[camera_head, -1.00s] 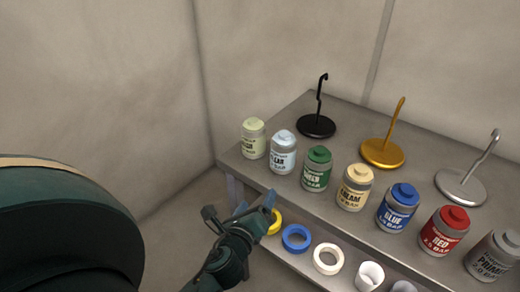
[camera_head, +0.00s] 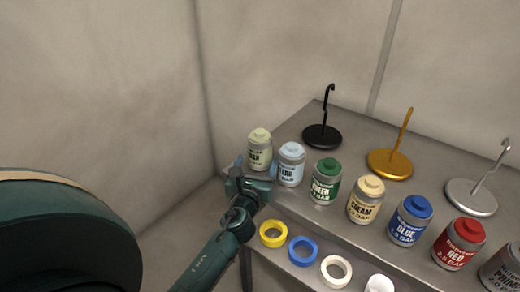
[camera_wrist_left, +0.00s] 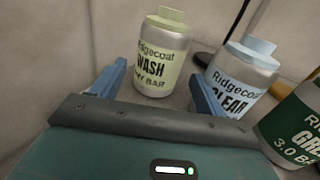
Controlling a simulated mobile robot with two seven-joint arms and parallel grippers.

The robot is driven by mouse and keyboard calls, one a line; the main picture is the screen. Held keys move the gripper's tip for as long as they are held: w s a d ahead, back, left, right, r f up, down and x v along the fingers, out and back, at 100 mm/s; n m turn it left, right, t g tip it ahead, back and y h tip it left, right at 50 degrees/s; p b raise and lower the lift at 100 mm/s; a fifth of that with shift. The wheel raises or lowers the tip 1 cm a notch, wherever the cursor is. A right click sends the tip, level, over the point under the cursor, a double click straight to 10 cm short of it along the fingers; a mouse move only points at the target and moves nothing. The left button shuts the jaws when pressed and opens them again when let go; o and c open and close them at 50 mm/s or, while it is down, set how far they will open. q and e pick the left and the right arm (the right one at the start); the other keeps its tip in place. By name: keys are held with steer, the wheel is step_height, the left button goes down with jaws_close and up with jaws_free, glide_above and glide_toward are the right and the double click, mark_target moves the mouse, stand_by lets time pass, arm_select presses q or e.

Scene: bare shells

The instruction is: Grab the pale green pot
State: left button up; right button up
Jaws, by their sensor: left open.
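The pale green pot (camera_head: 260,148) stands upright at the left end of the row on the grey table. In the left wrist view the pale green pot (camera_wrist_left: 163,58) has a label reading "Ridgecoat WASH" and sits ahead of the jaws, roughly between their lines. My left gripper (camera_head: 244,166) is at the table's left corner, just in front of the pot. In the left wrist view its blue fingers (camera_wrist_left: 158,88) are spread, with nothing between them. The gripper hides the pot's lower left part in the head view. My right gripper does not show.
The light blue pot (camera_head: 290,166) stands close on the right, near my right-hand finger. The green pot (camera_head: 325,183) and several others continue the row. Hooked stands (camera_head: 322,137) are behind. Tape rings (camera_head: 273,234) lie on a lower shelf. Walls rise behind and left.

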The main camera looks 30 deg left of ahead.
mark_target(258, 158)
arm_select(q)
steer(key=x, duration=0.4)
steer(key=shift+w, duration=0.1)
steer(key=shift+c, duration=0.3)
steer(key=c, duration=0.9)
